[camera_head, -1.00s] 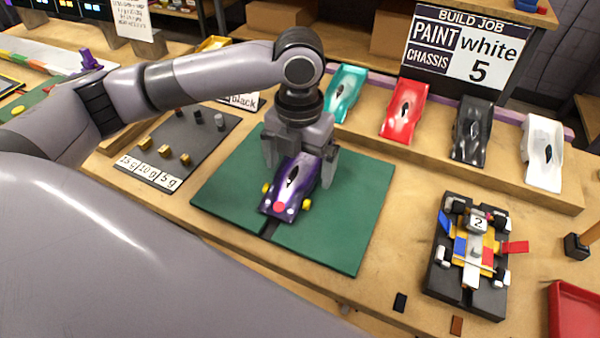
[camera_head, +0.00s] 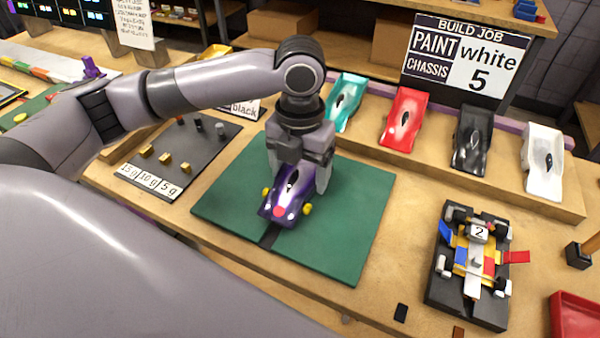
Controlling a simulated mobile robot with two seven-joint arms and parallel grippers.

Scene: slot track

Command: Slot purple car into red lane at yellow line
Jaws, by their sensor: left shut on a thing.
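The purple car (camera_head: 284,198) has a red nose and yellow wheels and is over the green mat (camera_head: 345,235). Its nose points toward the table's front edge. My left gripper (camera_head: 297,176) comes down from above and is shut on the purple car, with a finger at each side of its rear body. I cannot tell whether the car touches the mat or is just above it. A strip with coloured segments (camera_head: 40,69) lies at the far left, partly cut off. I cannot make out a red lane or a yellow line. My right gripper is not in view.
A dark weight board (camera_head: 205,150) lies left of the mat. Teal (camera_head: 345,100), red (camera_head: 404,115), black (camera_head: 472,135) and white (camera_head: 542,155) cars sit on a raised shelf behind. A small racer (camera_head: 475,250) on a dark base and a red tray (camera_head: 575,318) are right.

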